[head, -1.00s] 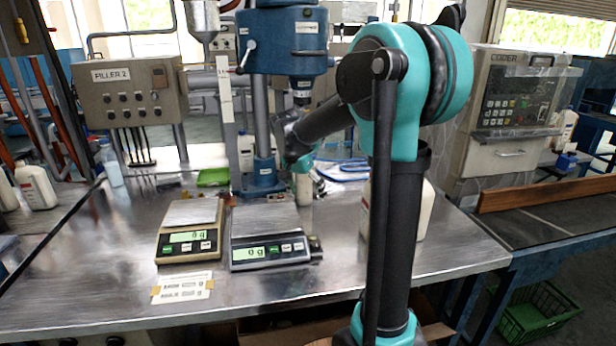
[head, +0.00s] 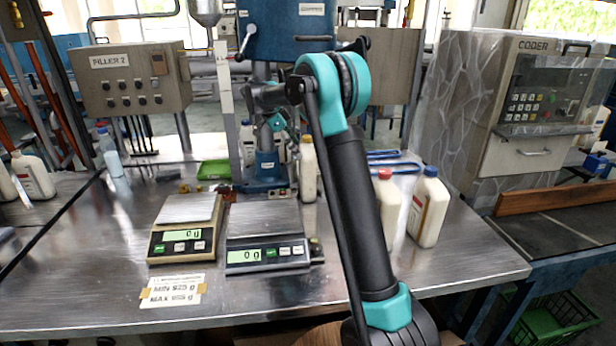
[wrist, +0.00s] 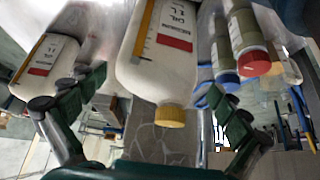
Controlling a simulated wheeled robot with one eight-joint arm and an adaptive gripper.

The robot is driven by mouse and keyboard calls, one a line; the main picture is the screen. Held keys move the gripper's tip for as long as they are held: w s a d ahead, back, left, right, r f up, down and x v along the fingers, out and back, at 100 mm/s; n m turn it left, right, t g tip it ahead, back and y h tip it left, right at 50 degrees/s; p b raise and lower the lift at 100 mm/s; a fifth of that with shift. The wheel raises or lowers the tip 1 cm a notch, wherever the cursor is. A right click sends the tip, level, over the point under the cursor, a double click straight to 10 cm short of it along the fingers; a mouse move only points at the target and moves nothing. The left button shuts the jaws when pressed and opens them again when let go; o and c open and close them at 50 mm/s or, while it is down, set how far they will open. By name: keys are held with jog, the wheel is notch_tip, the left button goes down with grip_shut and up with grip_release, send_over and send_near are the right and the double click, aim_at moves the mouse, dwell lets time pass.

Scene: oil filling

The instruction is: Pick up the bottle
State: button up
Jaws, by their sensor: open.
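A white bottle with a yellow cap and a red-marked label (wrist: 160,55) fills the middle of the wrist view, upside down in that picture. The open green fingers of my gripper (wrist: 150,95) spread on both sides of it, with gaps showing by the cap; contact cannot be told. In the head view this bottle (head: 308,172) appears to stand upright on the metal table, right of the blue press column. My gripper (head: 276,120) shows small there, above and left of the bottle, partly hidden by my arm.
Bottles with a red cap (head: 386,210) and a blue cap (head: 429,212) stand to the right, close to my arm. Two scales, tan (head: 184,240) and dark (head: 266,255), are on the table in front. The press column (head: 266,160) is close behind.

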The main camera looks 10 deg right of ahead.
aim_at(308, 163)
jog(key=shift+x, duration=3.75)
jog(key=shift+s, duration=0.1)
jog(key=c, duration=1.5)
jog(key=shift+a, duration=0.1)
jog(key=shift+c, duration=0.2)
